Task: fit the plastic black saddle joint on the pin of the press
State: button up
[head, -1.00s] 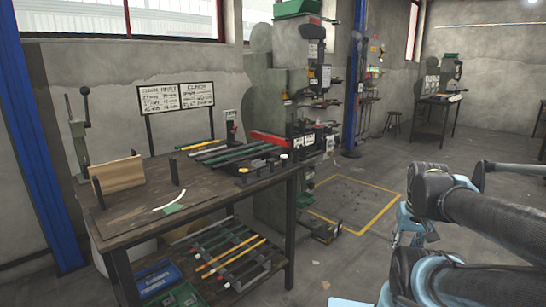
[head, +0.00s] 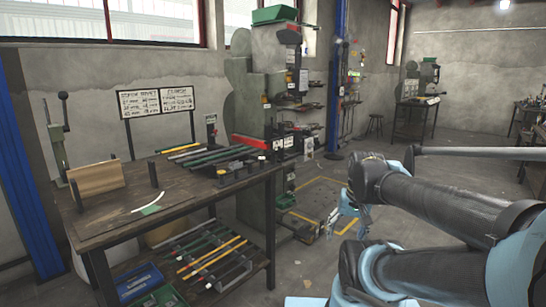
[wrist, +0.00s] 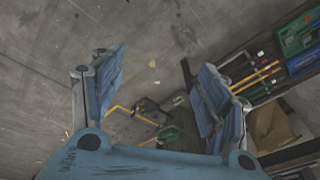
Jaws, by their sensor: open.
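The tall green press (head: 250,95) stands behind the workbench, with a red part low on its front. I cannot make out its pin. Several small dark pieces (head: 236,170) lie at the right end of the bench top; they are too small to tell whether one is the black saddle joint. My gripper (head: 347,208) hangs low to the right of the bench, apart from press and bench. In the wrist view my gripper (wrist: 161,62) shows two blue fingers spread wide with nothing between them, over the floor.
The wooden workbench (head: 100,233) carries coloured rods (head: 215,158), a wooden block (head: 95,178) and a white curved strip. Its lower shelf holds more rods, a blue bin (head: 138,283) and a green bin. Free grey floor (head: 300,260) lies right of the bench, with a yellow-marked area by the press.

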jog(key=w+a+r+m+t+y, duration=0.25)
jog(key=w+a+r+m, duration=0.4)
jog(key=w, duration=0.75)
jog(key=w+a+r+m+t+y, duration=0.1)
jog(key=w+a+r+m+y, duration=0.25)
jog(key=w+m, duration=0.85)
jog(key=w+a+r+m+t+y, duration=0.2)
jog(key=w+a+r+m+y, duration=0.3)
jog(key=w, duration=1.1)
jog(key=shift+m+h, duration=0.45)
jog(key=shift+h, duration=0.15)
jog(key=x, duration=1)
jog(key=r+x, duration=0.1)
jog(key=x, duration=0.4)
jog(key=shift+w+a, duration=0.3)
jog(key=shift+w, duration=0.3)
jog(key=c, duration=1)
